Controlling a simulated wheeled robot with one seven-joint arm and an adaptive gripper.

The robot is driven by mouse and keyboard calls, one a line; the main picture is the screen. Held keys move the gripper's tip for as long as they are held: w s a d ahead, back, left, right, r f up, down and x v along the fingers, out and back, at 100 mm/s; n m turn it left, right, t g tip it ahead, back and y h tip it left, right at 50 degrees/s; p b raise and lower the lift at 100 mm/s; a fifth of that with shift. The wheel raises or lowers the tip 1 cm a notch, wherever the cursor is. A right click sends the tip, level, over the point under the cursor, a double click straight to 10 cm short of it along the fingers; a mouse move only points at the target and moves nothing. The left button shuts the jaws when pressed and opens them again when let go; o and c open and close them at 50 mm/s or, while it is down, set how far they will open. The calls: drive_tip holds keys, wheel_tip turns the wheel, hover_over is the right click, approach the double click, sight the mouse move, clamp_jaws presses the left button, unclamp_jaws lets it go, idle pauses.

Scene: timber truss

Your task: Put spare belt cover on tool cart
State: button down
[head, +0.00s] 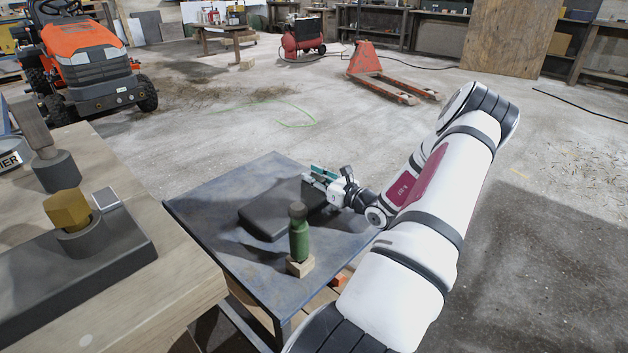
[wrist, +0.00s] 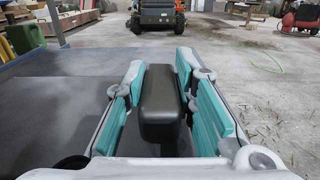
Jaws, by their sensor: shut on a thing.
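The spare belt cover, a dark flat block with rounded edges (head: 268,214), is over the tool cart's grey top (head: 205,200) in the head view. My gripper (head: 318,178) is shut on its far right end. In the wrist view, the cover (wrist: 162,100) sits between the two teal-padded fingers of my gripper (wrist: 160,85). Its far part is hidden there behind its near end. Dark shadow lies beside it on the cart top. I cannot tell whether its underside touches the cart.
A green bottle with a dark cap (head: 299,238) stands on a small wooden block near the cart's front edge. A wooden workbench (head: 165,290) with a dark fixture is at the left. An orange tractor (head: 85,60) and a red pallet jack (head: 375,72) stand beyond open floor.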

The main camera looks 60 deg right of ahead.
drive_tip(key=shift+r, duration=0.15)
drive_tip(key=c, duration=1.3)
unclamp_jaws()
drive_tip(key=p+v, duration=0.3)
drive_tip(key=v, duration=0.9)
drive_tip(key=shift+p, duration=0.4)
